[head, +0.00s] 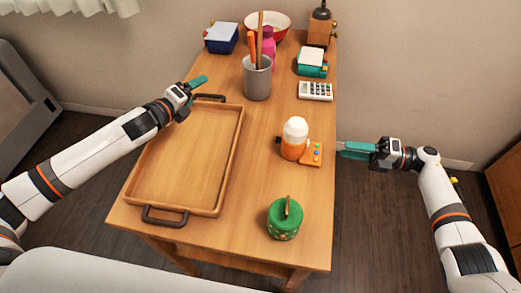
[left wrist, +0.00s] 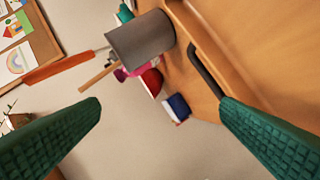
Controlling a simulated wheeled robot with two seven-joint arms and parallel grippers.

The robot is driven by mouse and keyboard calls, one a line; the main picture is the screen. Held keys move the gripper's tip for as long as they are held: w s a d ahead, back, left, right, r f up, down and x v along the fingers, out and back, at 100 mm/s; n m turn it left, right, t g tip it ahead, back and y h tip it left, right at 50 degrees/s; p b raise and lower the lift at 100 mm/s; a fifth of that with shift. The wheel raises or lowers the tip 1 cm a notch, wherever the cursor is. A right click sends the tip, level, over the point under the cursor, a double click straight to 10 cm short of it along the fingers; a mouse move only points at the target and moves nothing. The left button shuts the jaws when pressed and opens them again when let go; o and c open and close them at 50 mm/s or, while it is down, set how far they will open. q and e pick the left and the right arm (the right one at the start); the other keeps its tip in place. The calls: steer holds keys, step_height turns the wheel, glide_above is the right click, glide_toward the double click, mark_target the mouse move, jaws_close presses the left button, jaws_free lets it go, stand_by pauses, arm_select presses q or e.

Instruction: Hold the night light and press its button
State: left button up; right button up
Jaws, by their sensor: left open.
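The night light (head: 294,150) stands upright on the table, right of the tray, with a white dome on an orange body. My left gripper (head: 198,82) is open and empty above the tray's far end, well away from the light. In the left wrist view its green fingers (left wrist: 160,105) are spread wide. My right gripper (head: 356,150) is just off the table's right edge, level with the light and apart from it. Its finger gap is unclear.
The wooden tray (head: 180,208) is empty. A grey cup (head: 257,82) with utensils, a calculator (head: 315,91) and a teal-and-white block (head: 312,62) stand beyond the light. A green round container (head: 284,221) is nearer. The table is clear between tray and light.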

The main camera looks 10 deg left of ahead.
arm_select(q)
steer(key=s+d+m+g+h, duration=0.1)
steer(key=s+d+m, duration=0.35)
steer(key=d, duration=0.25)
steer(key=s+d+m+g+h, duration=0.1)
steer(key=s+d+m+h, duration=0.15)
steer(key=d+m, duration=0.4)
steer(key=m+g, duration=0.1)
steer(key=m, duration=0.4)
glide_toward(288, 140)
steer(key=x, duration=1.1)
steer(key=shift+w+d+f, duration=0.1)
steer(key=shift+w+d, duration=0.05)
steer(key=shift+w, duration=0.05)
steer(key=shift+c, duration=0.3)
steer(key=c, duration=1.1)
arm_select(e)
jaws_close()
